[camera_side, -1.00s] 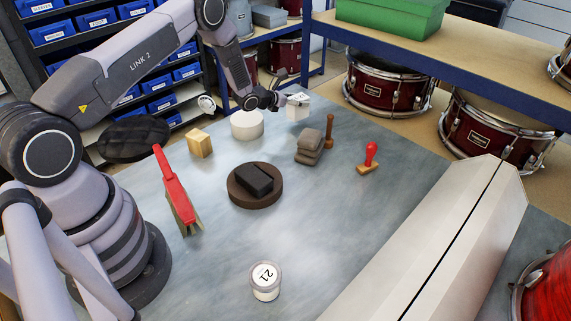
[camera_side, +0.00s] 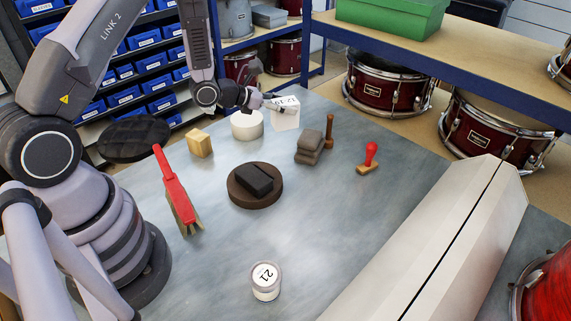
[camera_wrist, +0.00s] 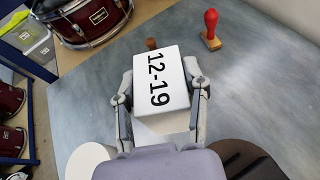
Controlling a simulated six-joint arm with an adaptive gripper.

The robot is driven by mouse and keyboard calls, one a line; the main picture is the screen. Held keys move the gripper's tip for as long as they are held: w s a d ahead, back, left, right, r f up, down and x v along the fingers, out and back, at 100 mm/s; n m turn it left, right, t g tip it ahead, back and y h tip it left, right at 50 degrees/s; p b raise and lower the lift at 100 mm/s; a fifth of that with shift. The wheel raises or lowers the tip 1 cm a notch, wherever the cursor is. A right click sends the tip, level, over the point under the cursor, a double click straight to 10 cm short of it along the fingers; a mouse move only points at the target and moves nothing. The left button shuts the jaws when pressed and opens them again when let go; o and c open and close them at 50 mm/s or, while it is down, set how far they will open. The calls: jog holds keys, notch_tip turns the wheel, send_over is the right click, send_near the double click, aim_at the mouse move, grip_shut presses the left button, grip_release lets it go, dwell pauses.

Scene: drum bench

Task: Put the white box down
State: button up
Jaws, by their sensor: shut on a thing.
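The white box (camera_side: 285,117) is at the far side of the bench in the side view, close to the white round block. In the wrist view the white box (camera_wrist: 160,95) shows its top face with "12-19" printed on it. My gripper (camera_side: 268,101) is shut on it, with one finger on each side, as the wrist view of my gripper (camera_wrist: 160,76) shows. The box looks held near the bench top; I cannot tell whether its underside touches.
The white round block (camera_side: 246,126) stands just left of the box. A dark round disc (camera_side: 244,200) lies nearer.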

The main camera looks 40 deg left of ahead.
jog(key=s+d+m+g+h, duration=0.35)
jog(key=s+d, duration=0.25)
jog(key=d, duration=0.3)
jog(key=s+d+m+g+h, duration=0.35)
jog(key=s+d+m, duration=0.2)
jog(key=d, duration=0.25)
jog(key=shift+n, duration=0.3)
jog(key=w+d+f, duration=0.2)
jog(key=w+f, duration=0.1)
jog(key=w+d+f, duration=0.2)
jog(key=w+f, duration=0.1)
jog(key=w, duration=0.1)
jog(key=w+d+f, duration=0.2)
jog(key=w+f, duration=0.1)
jog(key=w, duration=0.1)
jog(key=shift+w+d+f, duration=0.15)
jog(key=shift+w+d, duration=0.05)
jog(key=shift+d, duration=0.05)
jog(key=shift+f, duration=1.5)
jog(key=shift+f, duration=0.15)
jog(key=o, duration=1.2)
